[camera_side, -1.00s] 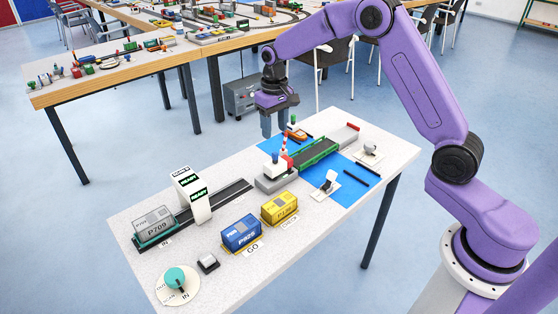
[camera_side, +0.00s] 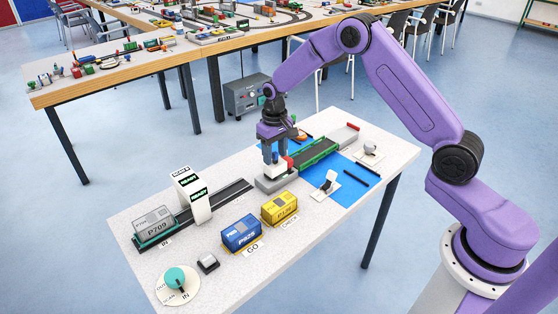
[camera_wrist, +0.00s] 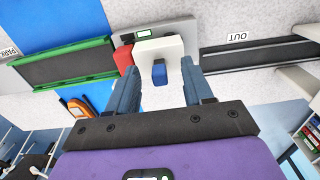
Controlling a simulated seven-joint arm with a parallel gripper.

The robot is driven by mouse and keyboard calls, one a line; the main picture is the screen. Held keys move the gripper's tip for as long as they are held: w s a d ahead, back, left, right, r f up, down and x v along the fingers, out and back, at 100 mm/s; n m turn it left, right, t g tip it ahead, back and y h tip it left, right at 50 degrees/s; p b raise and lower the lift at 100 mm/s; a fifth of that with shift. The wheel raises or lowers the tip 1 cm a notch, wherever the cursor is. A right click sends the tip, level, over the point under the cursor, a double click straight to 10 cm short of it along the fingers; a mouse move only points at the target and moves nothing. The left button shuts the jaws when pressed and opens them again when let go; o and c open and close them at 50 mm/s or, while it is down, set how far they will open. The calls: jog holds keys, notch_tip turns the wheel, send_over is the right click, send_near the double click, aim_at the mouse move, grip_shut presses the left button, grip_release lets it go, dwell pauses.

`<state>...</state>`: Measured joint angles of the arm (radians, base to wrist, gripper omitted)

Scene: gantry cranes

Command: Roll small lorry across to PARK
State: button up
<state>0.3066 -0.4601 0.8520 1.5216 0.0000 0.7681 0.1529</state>
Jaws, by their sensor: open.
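The small lorry, with a white body (camera_wrist: 150,47), red cab (camera_wrist: 124,60) and blue peg (camera_wrist: 159,73), stands on the grey block at the near end of the green-railed bridge (camera_side: 318,152). In the side view my gripper mostly hides it; a red part (camera_side: 289,162) shows. My gripper (camera_side: 273,159) points down over the lorry. In the wrist view my gripper (camera_wrist: 160,75) is open, with a finger on each side of the peg and gaps between.
Blue water (camera_side: 350,190) lies around the bridge. A grey dock with a red end (camera_side: 346,134) stands beyond it. An orange boat (camera_wrist: 76,107) floats beside the bridge. Blue (camera_side: 241,233) and yellow (camera_side: 280,208) containers, a scanner arch (camera_side: 193,196) and a teal dial (camera_side: 176,280) stand nearer.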

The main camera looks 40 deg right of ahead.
grip_shut()
jog(key=shift+d, duration=0.1)
jog(key=shift+w+d+r, duration=0.1)
jog(key=shift+d, duration=16.15)
jog(key=shift+c, duration=0.4)
grip_release()
